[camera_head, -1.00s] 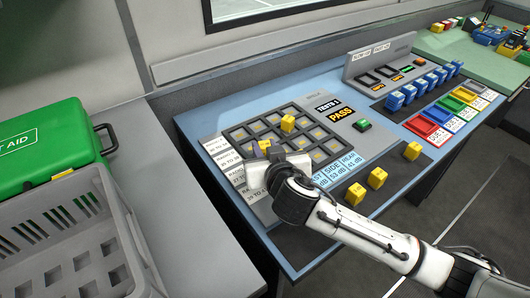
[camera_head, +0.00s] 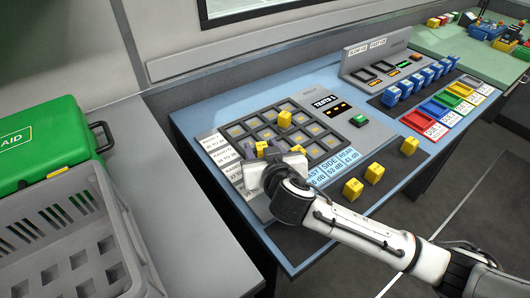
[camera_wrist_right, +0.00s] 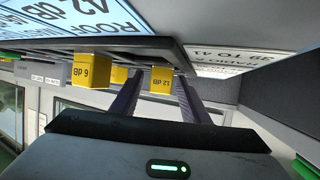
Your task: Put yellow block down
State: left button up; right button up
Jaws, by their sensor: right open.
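The yellow block (camera_head: 262,147) marked 12 dB is at the left part of the dark grid (camera_head: 239,132) in the head view. It also shows in the right wrist view (camera_wrist_right: 162,81), between the two fingers of my right gripper (camera_wrist_right: 160,98), with gaps on both sides. My right gripper (camera_head: 268,151) is open at the near-left side of the grid, around or just short of this block. Its hand hides the grid cells behind it. The block appears to sit on the grid; its underside is hidden. My left gripper is not in view.
Another yellow block (camera_head: 284,119) is on the grid. Several more, one of them here (camera_head: 352,189), stand on the dark strip at the panel's near edge. A green button (camera_head: 359,122) and blue switches (camera_head: 407,88) are farther right. A grey crate (camera_head: 108,240) is left.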

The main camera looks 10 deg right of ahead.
jog(key=v, duration=1)
jog(key=shift+s+r, duration=0.15)
jog(key=shift+s, duration=0.2)
jog(key=shift+s+r, duration=0.3)
jog(key=shift+s, duration=0.3)
